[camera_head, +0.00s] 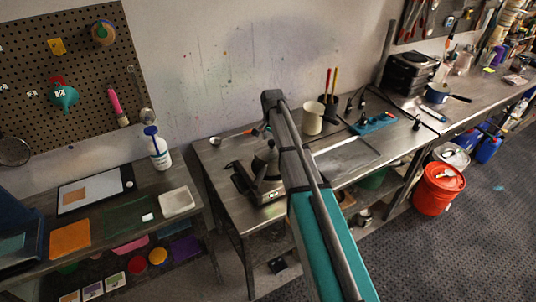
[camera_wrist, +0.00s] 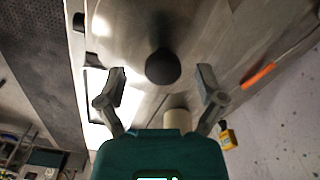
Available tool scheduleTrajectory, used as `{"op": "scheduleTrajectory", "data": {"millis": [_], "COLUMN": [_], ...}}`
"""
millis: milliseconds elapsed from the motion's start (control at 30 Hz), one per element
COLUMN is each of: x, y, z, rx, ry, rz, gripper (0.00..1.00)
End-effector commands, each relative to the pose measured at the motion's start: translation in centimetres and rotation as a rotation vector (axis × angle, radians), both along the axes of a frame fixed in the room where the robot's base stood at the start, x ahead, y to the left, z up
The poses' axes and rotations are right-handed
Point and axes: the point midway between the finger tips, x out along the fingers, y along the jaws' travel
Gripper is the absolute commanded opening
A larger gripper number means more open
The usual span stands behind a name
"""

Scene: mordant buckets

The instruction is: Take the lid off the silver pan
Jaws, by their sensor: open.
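The silver pan (camera_head: 266,171) stands on a small scale-like unit on the metal bench in the head view, partly hidden by my arm. In the wrist view its round silver lid (camera_wrist: 125,28) fills the upper middle. A dark round knob (camera_wrist: 163,66) stands up from the lid. My gripper (camera_wrist: 161,72) is open, with one finger on each side of the knob and a visible gap on both sides. Nothing is held. Whether the fingers are level with the knob or above it, I cannot tell. In the head view my arm hides much of the gripper.
An off-white cup (camera_head: 312,118) stands behind my arm on the bench; it also shows in the wrist view (camera_wrist: 178,119). An orange-handled utensil (camera_wrist: 260,76) lies near the wall.

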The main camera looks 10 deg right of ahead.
Motion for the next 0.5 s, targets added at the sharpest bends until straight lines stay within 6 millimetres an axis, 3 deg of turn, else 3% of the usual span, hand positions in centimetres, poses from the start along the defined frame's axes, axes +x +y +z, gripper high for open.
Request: {"op": "scheduleTrajectory", "data": {"millis": [200,500], "x": [-0.01,-0.02], "y": [0.02,0.04], "z": [-1.53,-1.62], "rx": [0.000,0.000], "ry": [0.000,0.000], "rz": [0.000,0.000], "gripper": [0.87,0.87]}}
